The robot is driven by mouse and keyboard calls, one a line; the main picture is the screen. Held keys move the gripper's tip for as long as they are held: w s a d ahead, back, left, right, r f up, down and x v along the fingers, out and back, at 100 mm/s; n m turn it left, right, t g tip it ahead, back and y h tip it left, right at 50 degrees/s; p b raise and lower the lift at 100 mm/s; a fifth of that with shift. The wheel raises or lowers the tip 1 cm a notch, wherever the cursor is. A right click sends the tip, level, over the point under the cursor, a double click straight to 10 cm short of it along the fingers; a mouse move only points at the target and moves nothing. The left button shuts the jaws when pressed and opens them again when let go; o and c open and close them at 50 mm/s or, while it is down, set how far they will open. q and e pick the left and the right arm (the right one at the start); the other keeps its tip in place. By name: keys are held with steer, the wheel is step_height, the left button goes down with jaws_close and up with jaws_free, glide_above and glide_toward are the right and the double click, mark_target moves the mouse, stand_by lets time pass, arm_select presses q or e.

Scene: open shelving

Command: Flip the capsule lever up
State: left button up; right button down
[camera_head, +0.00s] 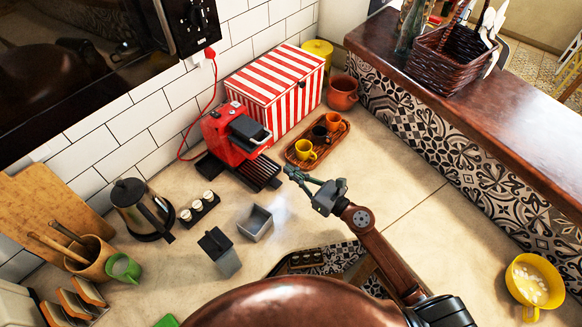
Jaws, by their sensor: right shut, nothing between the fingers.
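The red coffee machine (228,135) stands on the counter near the tiled wall. Its dark top part (248,130), where the capsule lever would be, is small in view, and I cannot tell the lever's position. A dark drip tray (258,172) sticks out at its front. My right gripper (291,172) is to the right of the drip tray, in front of the machine. Its fingers are shut and empty, pointing left toward the machine, and look apart from the lever. My left gripper is not in view.
A wooden tray (317,147) with several cups lies right of the machine, close behind my right gripper. A red-striped box (275,85) stands behind. A grey open container (255,222), a dark canister (220,250) and a kettle (143,208) stand front left.

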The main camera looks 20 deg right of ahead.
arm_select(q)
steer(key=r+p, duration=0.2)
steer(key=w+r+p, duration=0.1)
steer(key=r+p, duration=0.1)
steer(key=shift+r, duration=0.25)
arm_select(e)
steer(key=w+a+r, duration=0.4)
steer(key=w, duration=0.2)
steer(key=shift+w+a+r, duration=0.15)
steer(key=shift+w+a, duration=0.05)
steer(key=shift+w, duration=0.15)
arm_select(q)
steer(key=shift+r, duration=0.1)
arm_select(e)
steer(key=shift+r, duration=0.15)
